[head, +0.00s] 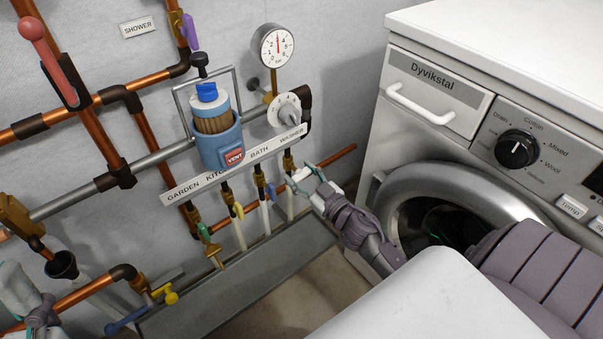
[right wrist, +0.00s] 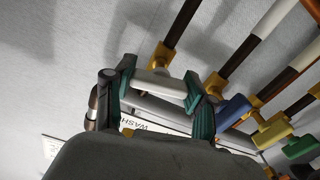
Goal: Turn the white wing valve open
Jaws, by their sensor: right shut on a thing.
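The white wing valve (head: 301,174) is under the WASHER end of the label strip, at the right end of a row of wing valves. My right gripper (head: 309,180) is at it, coming from the lower right. In the right wrist view the white wing valve (right wrist: 160,84) lies crosswise between the two teal fingers of my right gripper (right wrist: 160,97), which is shut on it. The fingers hide its ends. My left gripper (head: 41,312) is partly in view at the lower left corner, away from the valves; its jaws are too unclear to read.
Blue (head: 271,190), yellow (head: 238,210) and green (head: 205,232) wing valves stand left of the white one. A pressure gauge (head: 272,47) and blue filter housing (head: 219,145) are above. The washing machine (head: 430,150) stands close at right. A grey trough (head: 240,280) lies below.

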